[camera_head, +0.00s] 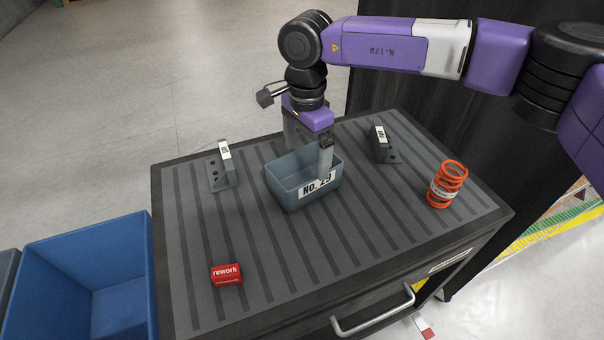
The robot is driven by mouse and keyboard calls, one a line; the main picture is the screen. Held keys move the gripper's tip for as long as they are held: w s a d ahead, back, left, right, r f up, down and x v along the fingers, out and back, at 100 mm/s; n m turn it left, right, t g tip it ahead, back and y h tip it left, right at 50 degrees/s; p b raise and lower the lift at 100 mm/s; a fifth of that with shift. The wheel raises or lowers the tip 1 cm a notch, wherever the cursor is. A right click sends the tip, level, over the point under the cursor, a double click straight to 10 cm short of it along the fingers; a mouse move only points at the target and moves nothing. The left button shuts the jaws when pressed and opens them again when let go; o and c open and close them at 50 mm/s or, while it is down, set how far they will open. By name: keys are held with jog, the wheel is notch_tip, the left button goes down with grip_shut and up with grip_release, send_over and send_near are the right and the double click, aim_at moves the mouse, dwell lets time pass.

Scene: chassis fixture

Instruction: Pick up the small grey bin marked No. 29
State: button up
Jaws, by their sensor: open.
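The small grey bin (287,195) marked No. 29 stands upright on the ribbed top of the dark cabinet, near its middle. Its white label faces the front, and one finger partly covers the lettering. My gripper (308,150) is above the bin, pointing down, with its jaws apart. The nearer finger comes down at the bin's front right side, in front of the label. The other finger is at the back left, partly behind the bin's rim. I cannot tell whether either finger touches the bin. The bin looks empty in the part that shows.
Dark grey brackets stand left (222,168) and right (382,143) of the bin. An orange spring (446,186) is at the right edge, and a red rework block (227,274) at the front left. A blue crate (140,255) is beside the cabinet (200,318). The front middle top is clear.

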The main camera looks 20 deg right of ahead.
aim_at(304, 175)
jog(key=shift+s+a+f+p, duration=0.15)
jog(key=shift+f+p, duration=0.2)
jog(key=shift+f, duration=1.4)
jog(key=shift+a+f+p, duration=0.1)
jog(key=shift+f+p, duration=0.2)
jog(key=shift+f, duration=1.4)
jog(key=c, duration=1.3)
jog(key=shift+r, duration=0.1)
